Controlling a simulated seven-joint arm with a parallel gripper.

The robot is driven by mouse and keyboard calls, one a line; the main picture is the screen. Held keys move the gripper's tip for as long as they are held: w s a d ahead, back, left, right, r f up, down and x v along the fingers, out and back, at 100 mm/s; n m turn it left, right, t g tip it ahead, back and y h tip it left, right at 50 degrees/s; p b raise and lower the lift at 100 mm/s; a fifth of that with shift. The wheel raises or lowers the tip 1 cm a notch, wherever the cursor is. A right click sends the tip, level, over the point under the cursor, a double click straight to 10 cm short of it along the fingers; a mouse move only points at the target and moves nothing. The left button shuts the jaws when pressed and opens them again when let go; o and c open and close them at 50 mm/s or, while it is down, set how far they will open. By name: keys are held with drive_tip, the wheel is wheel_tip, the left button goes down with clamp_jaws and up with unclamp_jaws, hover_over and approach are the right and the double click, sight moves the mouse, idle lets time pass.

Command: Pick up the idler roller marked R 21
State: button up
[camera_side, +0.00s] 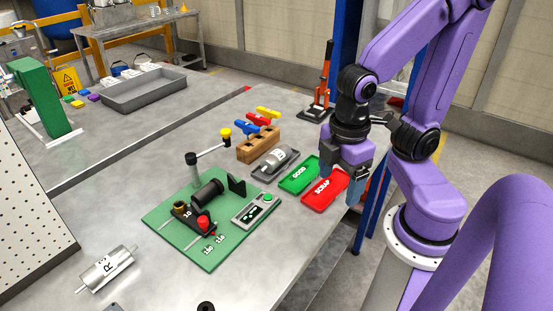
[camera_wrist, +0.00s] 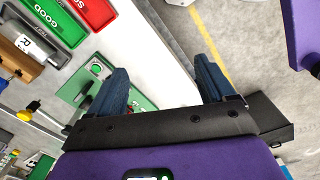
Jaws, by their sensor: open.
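One silver roller (camera_side: 107,268) lies on the bare table at the lower left of the side view; its label shows an R, with the rest unclear. Another silver roller (camera_side: 275,158) lies in a grey tray (camera_side: 262,178) behind the green mat. It also shows in the wrist view (camera_wrist: 36,46) with an R, its number unreadable. I cannot tell which is R 21. My gripper (camera_side: 341,184) is open and empty, over the table's right edge beside the red tray. In the wrist view the space between its fingers (camera_wrist: 160,80) is empty.
A green GOOD tray (camera_side: 300,175) and a red SCRAP tray (camera_side: 318,198) stand near my gripper. A wooden block (camera_side: 258,148) holds coloured-handled tools.

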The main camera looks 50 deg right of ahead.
drive_tip(key=w+d+f+n+h, duration=0.15)
drive_tip(key=w+h, duration=0.25)
drive_tip(key=w, duration=0.4)
drive_tip(key=w+d+f+h, duration=0.2)
drive_tip(key=w+d+h, duration=0.1)
drive_tip(key=w, duration=0.6)
drive_tip(key=n+h, duration=0.4)
drive_tip(key=h, duration=0.2)
hover_over(267, 159)
drive_tip(key=f, duration=0.6)
drive_tip(key=shift+s+a, duration=0.2)
drive_tip(key=shift+a, duration=0.1)
drive_tip(key=shift+f, duration=1.85)
wheel_tip(267, 159, down, 3)
drive_tip(key=shift+f, duration=0.1)
drive_tip(key=shift+x, duration=1.2)
drive_tip(key=shift+d+f, duration=0.1)
drive_tip(key=shift+d, duration=0.25)
clamp_jaws()
